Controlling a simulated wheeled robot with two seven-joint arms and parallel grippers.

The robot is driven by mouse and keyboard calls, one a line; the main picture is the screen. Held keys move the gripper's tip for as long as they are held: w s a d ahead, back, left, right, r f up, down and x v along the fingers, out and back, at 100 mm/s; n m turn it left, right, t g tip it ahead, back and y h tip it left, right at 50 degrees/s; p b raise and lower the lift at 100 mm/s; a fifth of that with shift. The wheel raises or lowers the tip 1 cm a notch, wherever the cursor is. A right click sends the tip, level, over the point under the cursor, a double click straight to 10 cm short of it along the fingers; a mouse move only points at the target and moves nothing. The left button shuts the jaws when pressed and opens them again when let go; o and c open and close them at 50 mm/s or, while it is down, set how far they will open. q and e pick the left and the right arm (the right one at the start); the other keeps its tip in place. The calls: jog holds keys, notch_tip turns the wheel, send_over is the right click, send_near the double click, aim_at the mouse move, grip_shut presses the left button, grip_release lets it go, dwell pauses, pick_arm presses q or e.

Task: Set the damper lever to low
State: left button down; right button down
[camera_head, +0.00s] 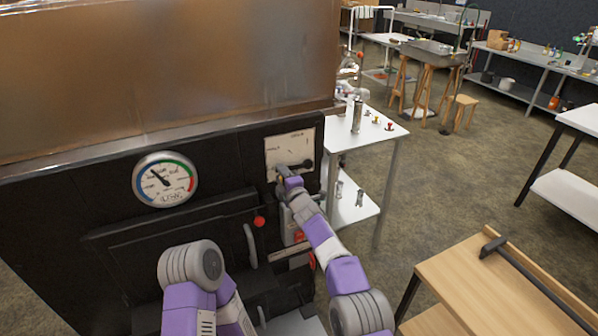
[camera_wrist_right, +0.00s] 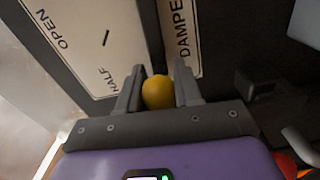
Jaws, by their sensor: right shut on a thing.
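The damper plate (camera_head: 290,150) is a pale panel on the black front of the evaporator, right of the round gauge. In the right wrist view it reads OPEN and HALF, with DAMPER on the far side of a dark bar (camera_wrist_right: 151,40). No low mark is readable. The damper lever's yellow knob (camera_wrist_right: 158,92) sits at the lower end of that bar, beyond HALF. My right gripper (camera_wrist_right: 157,88) is shut on the knob, with one finger on each side. In the head view my right gripper (camera_head: 283,179) covers the plate's lower part. My left gripper is out of view.
A round gauge (camera_head: 165,179) and a red knob (camera_head: 259,221) are on the evaporator front. A white side table (camera_head: 345,136) with a metal cylinder (camera_head: 357,115) stands close right of the evaporator. A wooden bench (camera_head: 500,290) is at lower right. Open floor lies between.

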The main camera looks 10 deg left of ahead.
jog(key=shift+s+a+f+n, duration=0.25)
jog(key=shift+f+n, duration=0.2)
jog(key=shift+n, duration=0.15)
jog(key=c, duration=0.8)
grip_release()
jog(key=shift+w+a+f, duration=0.1)
jog(key=shift+o, duration=0.2)
jog(key=shift+d, duration=0.25)
jog(key=shift+b, duration=0.3)
